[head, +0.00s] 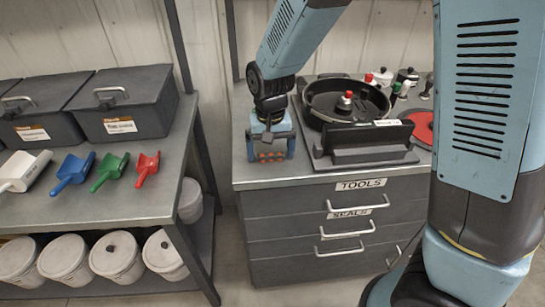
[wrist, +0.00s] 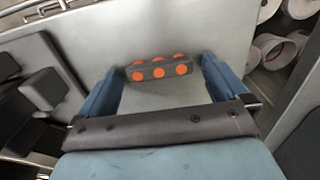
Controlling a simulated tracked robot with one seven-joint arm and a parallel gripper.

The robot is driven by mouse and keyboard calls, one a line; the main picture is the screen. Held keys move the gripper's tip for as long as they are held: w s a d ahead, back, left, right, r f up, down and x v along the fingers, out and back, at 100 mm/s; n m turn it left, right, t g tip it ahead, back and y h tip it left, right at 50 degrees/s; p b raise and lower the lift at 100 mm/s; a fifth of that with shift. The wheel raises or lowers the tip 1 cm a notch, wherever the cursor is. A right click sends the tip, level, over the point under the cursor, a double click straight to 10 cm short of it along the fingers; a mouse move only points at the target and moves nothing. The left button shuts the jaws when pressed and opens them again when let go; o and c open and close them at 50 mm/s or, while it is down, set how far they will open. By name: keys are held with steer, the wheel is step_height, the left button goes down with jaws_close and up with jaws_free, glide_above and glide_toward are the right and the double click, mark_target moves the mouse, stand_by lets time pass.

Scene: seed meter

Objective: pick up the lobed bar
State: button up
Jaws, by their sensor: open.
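The lobed bar (wrist: 158,69) is a short dark grey bar with round orange spots. In the wrist view it lies crosswise between the tips of my gripper's two blue fingers (wrist: 160,72), with a small gap at each end. My gripper is open and not closed on it. In the head view my gripper (head: 272,154) points down over the left end of the cabinet top. The bar's orange spots (head: 270,157) show between the fingers there, and the rest of it is mostly hidden. I cannot tell the exact height of the fingertips above the surface.
Right of my gripper stand a dark base plate with an upright block (head: 365,140) and a round black pan (head: 340,100). Small knobs and bottles and a red disc (head: 422,127) are farther right. A shelf (head: 100,208) with coloured scoops stands left, across a gap.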

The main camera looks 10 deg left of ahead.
steer(key=c, duration=1.1)
steer(key=shift+o, duration=0.2)
steer(key=shift+r, duration=0.1)
